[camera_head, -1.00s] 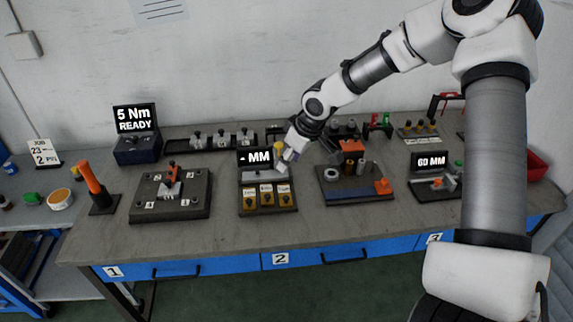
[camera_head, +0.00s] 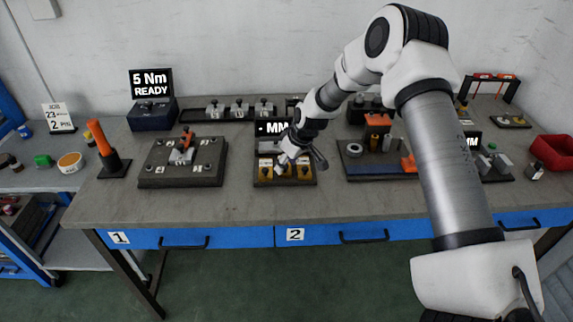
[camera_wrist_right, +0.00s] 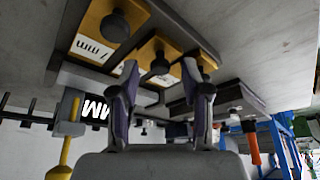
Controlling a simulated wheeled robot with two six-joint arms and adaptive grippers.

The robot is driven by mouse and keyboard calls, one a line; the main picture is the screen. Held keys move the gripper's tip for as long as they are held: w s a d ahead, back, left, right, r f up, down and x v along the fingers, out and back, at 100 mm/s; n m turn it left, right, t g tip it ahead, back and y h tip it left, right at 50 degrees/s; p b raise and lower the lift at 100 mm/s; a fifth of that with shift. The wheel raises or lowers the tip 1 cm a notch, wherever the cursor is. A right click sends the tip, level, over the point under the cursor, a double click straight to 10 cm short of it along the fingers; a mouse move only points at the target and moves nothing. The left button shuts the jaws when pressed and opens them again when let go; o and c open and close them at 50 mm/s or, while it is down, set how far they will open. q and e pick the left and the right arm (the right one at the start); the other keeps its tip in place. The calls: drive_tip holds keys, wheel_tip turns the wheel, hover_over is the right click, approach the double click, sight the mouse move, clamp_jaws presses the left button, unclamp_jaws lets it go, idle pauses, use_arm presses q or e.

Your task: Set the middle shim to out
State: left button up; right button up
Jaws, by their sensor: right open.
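The shim station (camera_head: 258,181) on the bench holds three yellow shims with dark knobs. The middle shim (camera_head: 286,172) is partly hidden by my right gripper (camera_head: 302,162) in the head view. In the right wrist view the middle shim (camera_wrist_right: 152,48) and its knob (camera_wrist_right: 160,65) lie beyond the gap between the spread, empty fingers of the right gripper (camera_wrist_right: 160,72). The fingers look apart from the knob. A shim marked 7 mm (camera_wrist_right: 92,40) and a third shim (camera_wrist_right: 200,58) flank it. My left gripper is out of view.
The station's MM display (camera_head: 266,127) stands behind the shims. A dark plate with numbered corners (camera_head: 155,178) is to the left, and a blue-fronted fixture (camera_head: 370,170) is close on the right. Bare bench (camera_head: 230,207) lies in front.

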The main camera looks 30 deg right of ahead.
drive_tip(key=shift+s, duration=0.1)
drive_tip(key=shift+c, duration=0.3)
clamp_jaws()
drive_tip(key=shift+s+a, duration=0.1)
drive_tip(key=shift+s, duration=0.2)
drive_tip(key=shift+s+a, duration=0.35)
drive_tip(key=shift+s, duration=0.25)
drive_tip(key=shift+f, duration=0.1)
drive_tip(key=shift+o, duration=0.3)
unclamp_jaws()
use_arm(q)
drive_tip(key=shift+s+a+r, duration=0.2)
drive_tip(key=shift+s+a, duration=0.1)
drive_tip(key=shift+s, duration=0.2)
use_arm(e)
drive_tip(key=shift+w+a, duration=0.1)
drive_tip(key=shift+w, duration=0.05)
